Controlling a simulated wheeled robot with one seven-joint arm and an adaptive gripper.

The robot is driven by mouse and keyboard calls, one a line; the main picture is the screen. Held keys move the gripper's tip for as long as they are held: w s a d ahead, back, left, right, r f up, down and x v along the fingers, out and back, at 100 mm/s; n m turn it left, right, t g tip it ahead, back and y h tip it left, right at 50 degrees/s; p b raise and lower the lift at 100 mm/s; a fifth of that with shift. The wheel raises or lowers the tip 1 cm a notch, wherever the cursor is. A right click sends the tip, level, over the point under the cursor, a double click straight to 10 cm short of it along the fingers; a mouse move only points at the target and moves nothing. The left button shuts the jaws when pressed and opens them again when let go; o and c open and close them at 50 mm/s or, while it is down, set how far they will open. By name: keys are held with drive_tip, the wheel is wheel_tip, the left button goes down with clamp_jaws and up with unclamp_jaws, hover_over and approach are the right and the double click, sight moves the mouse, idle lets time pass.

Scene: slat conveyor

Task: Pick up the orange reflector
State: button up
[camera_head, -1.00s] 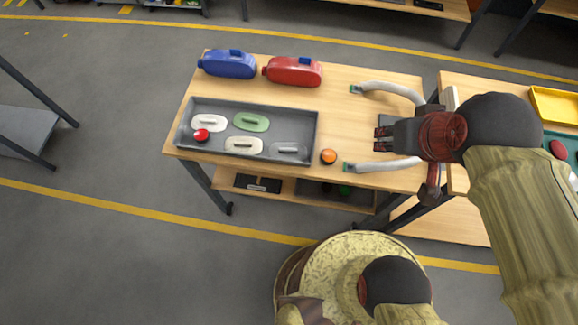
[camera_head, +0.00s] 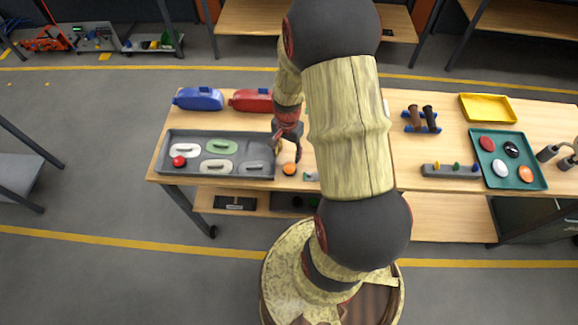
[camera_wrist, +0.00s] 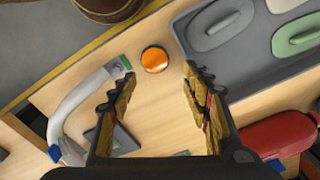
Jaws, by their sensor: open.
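The orange reflector (camera_head: 289,169) is a small round orange disc with a dark rim. It lies on the wooden table between the grey tray and a pale curved piece. In the wrist view the orange reflector (camera_wrist: 154,59) shows whole, just beyond the fingertips and roughly between their lines. My gripper (camera_head: 287,153) is above the table near the reflector, pointing down. In the wrist view my gripper (camera_wrist: 153,82) has its fingers spread apart with nothing between them. I cannot tell its exact height over the table.
The grey tray (camera_head: 165,150) with several handled lids and a red ball is left of the reflector. A pale curved handle (camera_wrist: 80,103) lies close by in the wrist view. A teal tray (camera_head: 534,184) at right holds another orange piece.

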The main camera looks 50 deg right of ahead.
sight(290, 168)
drive_tip(key=f, duration=0.3)
drive_tip(key=shift+s+d, duration=0.15)
drive_tip(key=shift+s, duration=0.15)
drive_tip(key=shift+s+f+b, duration=0.1)
drive_tip(key=shift+f+b, duration=0.3)
drive_tip(key=shift+f, duration=2.45)
drive_tip(key=shift+c, duration=1.2)
drive_tip(key=c, duration=0.4)
drive_tip(key=shift+r, duration=0.1)
drive_tip(key=shift+c, duration=0.3)
